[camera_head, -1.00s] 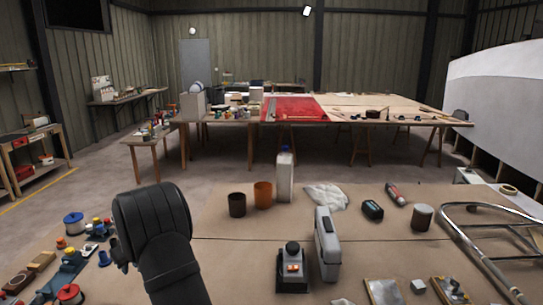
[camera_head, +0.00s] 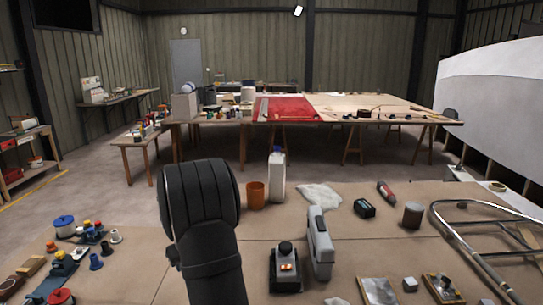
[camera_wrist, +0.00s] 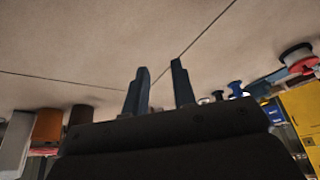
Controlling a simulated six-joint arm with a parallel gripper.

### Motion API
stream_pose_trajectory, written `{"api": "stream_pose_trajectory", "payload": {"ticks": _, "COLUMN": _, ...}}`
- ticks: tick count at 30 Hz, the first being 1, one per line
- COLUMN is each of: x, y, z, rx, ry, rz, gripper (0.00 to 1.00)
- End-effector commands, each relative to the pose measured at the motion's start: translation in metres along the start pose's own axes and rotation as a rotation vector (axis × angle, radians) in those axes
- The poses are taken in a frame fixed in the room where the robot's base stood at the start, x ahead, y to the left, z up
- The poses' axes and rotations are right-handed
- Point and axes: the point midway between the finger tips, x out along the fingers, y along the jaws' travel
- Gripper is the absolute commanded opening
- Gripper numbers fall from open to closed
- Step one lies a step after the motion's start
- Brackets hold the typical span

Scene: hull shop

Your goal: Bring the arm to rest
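My gripper (camera_wrist: 160,90) shows in the wrist view with its two dark fingers apart and nothing between them. Brown bench top (camera_wrist: 110,40) lies beyond the fingertips. In the head view my black arm rises from the bottom edge, left of centre, and hides the gripper's fingers. The arm stands over the near bench (camera_head: 330,262), left of the grey upright case (camera_head: 320,245).
An orange cup (camera_head: 255,195) and a white bottle (camera_head: 277,175) stand just right of my arm. A black-and-grey device (camera_head: 286,268) is close on its right. Spools and small cups lie left, including a blue spool (camera_head: 64,226). A bent metal rail (camera_head: 470,240) lies right.

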Motion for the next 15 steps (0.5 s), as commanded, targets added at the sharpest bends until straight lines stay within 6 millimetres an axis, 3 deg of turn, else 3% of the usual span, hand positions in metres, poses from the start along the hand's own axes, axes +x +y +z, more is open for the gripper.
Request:
{"api": "stream_pose_trajectory", "payload": {"ticks": 8, "x": -0.016, "y": 0.038, "z": 0.040, "rx": 0.078, "ry": -0.001, "rz": 0.035, "gripper": 0.24}}
{"api": "stream_pose_trajectory", "payload": {"ticks": 15, "x": 0.010, "y": 0.015, "z": 0.026, "rx": 0.073, "ry": -0.002, "rz": 0.034, "gripper": 0.24}}
